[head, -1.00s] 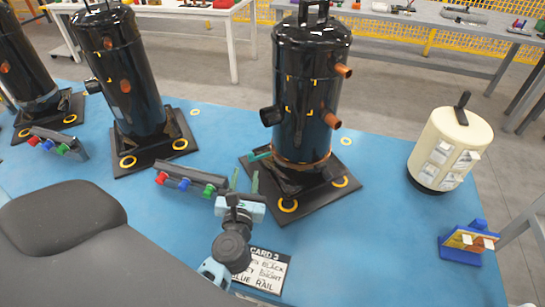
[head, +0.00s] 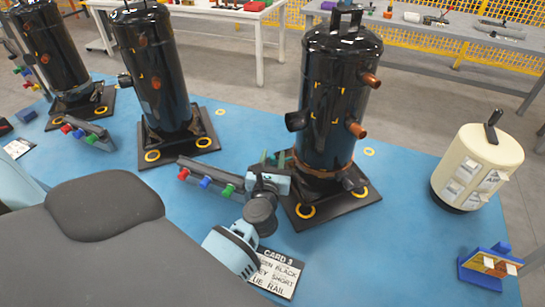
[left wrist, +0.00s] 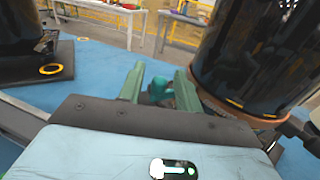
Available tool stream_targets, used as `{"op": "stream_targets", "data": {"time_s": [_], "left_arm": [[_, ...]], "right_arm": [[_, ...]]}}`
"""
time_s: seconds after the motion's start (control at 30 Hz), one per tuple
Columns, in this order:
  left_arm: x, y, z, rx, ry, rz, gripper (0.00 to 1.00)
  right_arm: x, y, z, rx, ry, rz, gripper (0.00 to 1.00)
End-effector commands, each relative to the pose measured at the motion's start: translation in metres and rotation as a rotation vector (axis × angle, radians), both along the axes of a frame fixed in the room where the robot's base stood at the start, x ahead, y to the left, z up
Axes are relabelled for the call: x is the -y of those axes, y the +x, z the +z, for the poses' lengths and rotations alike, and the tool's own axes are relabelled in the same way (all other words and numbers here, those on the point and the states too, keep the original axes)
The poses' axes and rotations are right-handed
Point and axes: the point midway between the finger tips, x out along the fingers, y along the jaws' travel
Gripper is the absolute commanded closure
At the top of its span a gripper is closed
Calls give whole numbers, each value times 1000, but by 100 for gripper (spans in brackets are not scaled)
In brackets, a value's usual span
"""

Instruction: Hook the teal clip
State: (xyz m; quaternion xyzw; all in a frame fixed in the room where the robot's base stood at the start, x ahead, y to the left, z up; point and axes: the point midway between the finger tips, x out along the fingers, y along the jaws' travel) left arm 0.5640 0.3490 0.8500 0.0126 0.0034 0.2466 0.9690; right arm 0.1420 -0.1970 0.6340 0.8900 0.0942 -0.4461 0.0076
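In the head view my left gripper (head: 273,158) is at the left side of the compressor (head: 335,100) base, and the clip is largely hidden there. My right gripper is not in view.
A dark rail (head: 205,178) with red, blue and green pieces lies left of my gripper. A card (head: 275,275) lies in front on the blue pallet (head: 370,245). A cream canister (head: 477,167) and a small blue-based rack (head: 488,266) stand at right.

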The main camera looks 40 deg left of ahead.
Motion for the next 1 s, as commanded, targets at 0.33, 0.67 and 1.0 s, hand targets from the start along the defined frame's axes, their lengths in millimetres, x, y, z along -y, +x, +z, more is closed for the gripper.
{"op": "stream_targets", "data": {"time_s": [0.33, 0.67, 1.0], "left_arm": [[-2, 4, 0, 0, 0, 0, 66], [-2, 4, 0, 0, 0, 0, 100], [-6, 6, 2, 1, 4, -59, 100]], "right_arm": [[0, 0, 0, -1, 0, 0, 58], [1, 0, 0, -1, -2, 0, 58], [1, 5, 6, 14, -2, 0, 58]]}}
